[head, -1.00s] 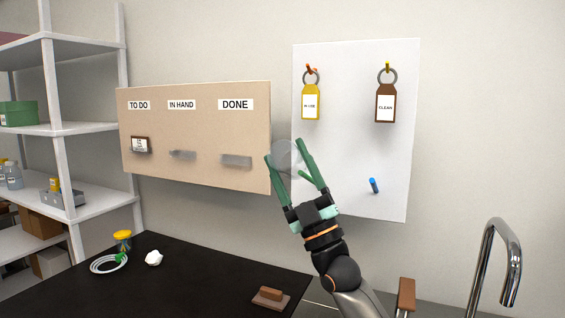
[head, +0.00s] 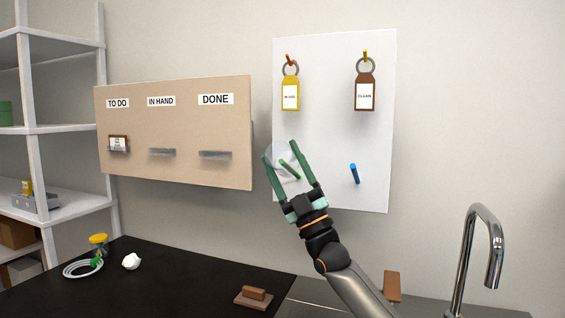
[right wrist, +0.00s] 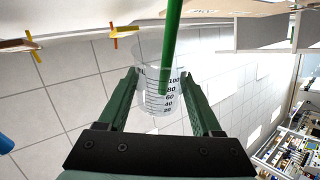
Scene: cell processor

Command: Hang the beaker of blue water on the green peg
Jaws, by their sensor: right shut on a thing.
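My right gripper (head: 281,151) is raised in front of the lower left of the white pegboard, shut on a clear beaker (head: 283,154). The beaker also shows between the fingers in the right wrist view (right wrist: 160,97), with black graduation marks. It looks clear; I see no blue water in it. The green peg (head: 289,169) shows between the fingers in the head view. In the right wrist view the green peg (right wrist: 173,45) crosses in front of the beaker, its end over the marks. I cannot tell whether the beaker touches or hangs on it. My left gripper is not in view.
The white board (head: 330,130) also holds a yellow tag (head: 290,95), a brown tag (head: 365,93) and a blue peg (head: 354,173). A beige labelled board (head: 175,130) hangs left. Below are a black worktop (head: 180,280), a brown block (head: 254,294) and a tap (head: 490,250).

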